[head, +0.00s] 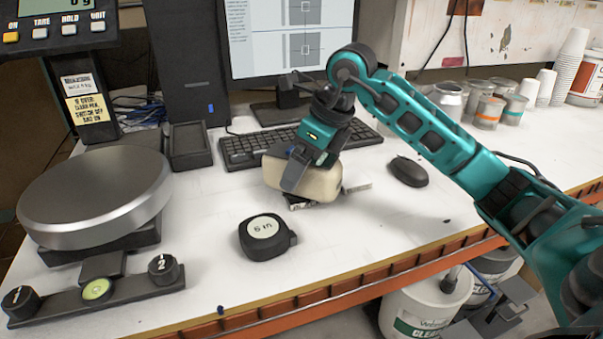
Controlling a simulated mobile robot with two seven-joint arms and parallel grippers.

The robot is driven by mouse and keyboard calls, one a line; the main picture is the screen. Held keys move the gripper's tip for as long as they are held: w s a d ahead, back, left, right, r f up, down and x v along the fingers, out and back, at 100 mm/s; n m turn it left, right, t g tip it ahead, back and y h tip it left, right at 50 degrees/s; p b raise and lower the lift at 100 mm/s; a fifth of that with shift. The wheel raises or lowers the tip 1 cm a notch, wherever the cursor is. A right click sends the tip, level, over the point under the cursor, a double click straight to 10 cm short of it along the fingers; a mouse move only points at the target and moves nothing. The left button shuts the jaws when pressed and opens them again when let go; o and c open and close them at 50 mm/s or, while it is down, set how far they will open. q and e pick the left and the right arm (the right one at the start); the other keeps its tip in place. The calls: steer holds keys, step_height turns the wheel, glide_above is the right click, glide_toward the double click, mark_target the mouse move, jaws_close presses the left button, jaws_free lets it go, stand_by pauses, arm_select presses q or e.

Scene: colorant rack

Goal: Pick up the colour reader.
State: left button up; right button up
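A beige, rounded block (322,186), which I take to be the colour reader, is in front of the keyboard near the middle of the desk. My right gripper (300,172) is over it from above, with one grey finger across its front face. The other finger is hidden behind the block, so I cannot tell whether the gripper is closed on it. A small dark item (297,203) shows under the block; whether the block touches it is unclear. My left gripper is not in view.
A black tape measure (266,237) lies in front of the block, and a black mouse (408,171) lies to its right. A keyboard (243,149) is behind. A round scale (98,192) stands at left. The desk's front edge (345,292) is close.

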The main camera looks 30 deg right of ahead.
steer(key=shift+w+a+f, duration=0.1)
steer(key=shift+w+f, duration=0.1)
steer(key=shift+f, duration=0.4)
steer(key=shift+c, duration=0.4)
steer(key=c, duration=1.4)
steer(key=shift+r, duration=0.15)
steer(key=shift+c, duration=1.3)
